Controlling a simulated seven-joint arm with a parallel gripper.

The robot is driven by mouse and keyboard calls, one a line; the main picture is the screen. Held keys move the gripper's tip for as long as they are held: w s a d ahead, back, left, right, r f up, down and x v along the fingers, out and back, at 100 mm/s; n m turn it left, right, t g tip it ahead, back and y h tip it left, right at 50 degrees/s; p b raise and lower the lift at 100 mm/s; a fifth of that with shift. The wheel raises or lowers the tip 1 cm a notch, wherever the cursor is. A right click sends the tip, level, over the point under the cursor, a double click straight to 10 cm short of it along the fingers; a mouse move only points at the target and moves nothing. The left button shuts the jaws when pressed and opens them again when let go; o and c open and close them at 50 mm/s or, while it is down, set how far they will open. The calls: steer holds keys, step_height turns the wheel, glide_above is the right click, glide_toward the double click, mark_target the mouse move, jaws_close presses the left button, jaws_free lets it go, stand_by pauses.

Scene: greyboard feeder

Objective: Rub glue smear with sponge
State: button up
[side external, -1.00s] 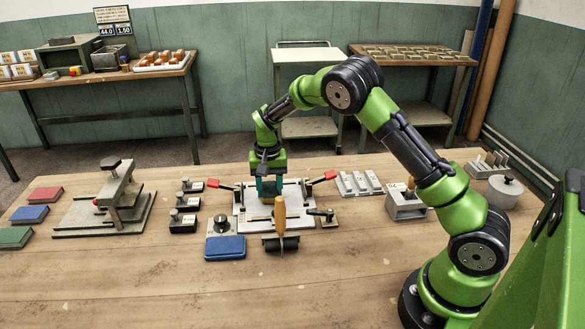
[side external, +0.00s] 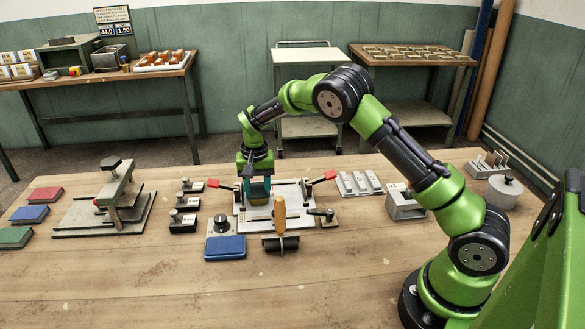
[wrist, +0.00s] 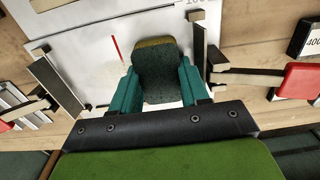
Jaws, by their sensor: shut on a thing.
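My gripper (side external: 257,188) is above the pale sheet in the middle of the fixture. Its teal fingers are shut on a sponge (wrist: 158,72), dark green with a yellowish edge. The sponge's yellowish lower part (side external: 258,201) also shows in the side view, low over the left half of the sheet. I cannot tell whether it touches the sheet. The white sheet (wrist: 85,35) carries a thin red line in the wrist view.
Red-handled clamps (side external: 222,185) (side external: 322,178) flank the fixture. A roller with a wooden handle (side external: 281,215) stands at its front, beside a blue pad (side external: 225,247). Black-based weights (side external: 183,221) are at left. The front of the table is clear.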

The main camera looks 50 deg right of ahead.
mark_target(292, 196)
steer(key=shift+s+d+r, duration=0.1)
steer(key=shift+s+d, duration=0.85)
steer(key=shift+d, duration=0.05)
steer(key=shift+s+d+f, duration=0.15)
steer(key=shift+s+d, duration=1)
steer(key=shift+s, duration=0.05)
steer(key=shift+s+d+f, duration=0.1)
steer(key=shift+s+d, duration=1.05)
steer(key=shift+s, duration=0.15)
steer(key=shift+a, duration=0.1)
steer(key=shift+w+a+r, duration=0.2)
steer(key=shift+w+a, duration=1.05)
steer(key=shift+w, duration=0.05)
steer(key=shift+w+a+f, duration=0.15)
steer(key=shift+w+a, duration=0.9)
steer(key=shift+w, duration=0.05)
steer(key=shift+w+a, duration=1.2)
steer(key=shift+a, duration=0.05)
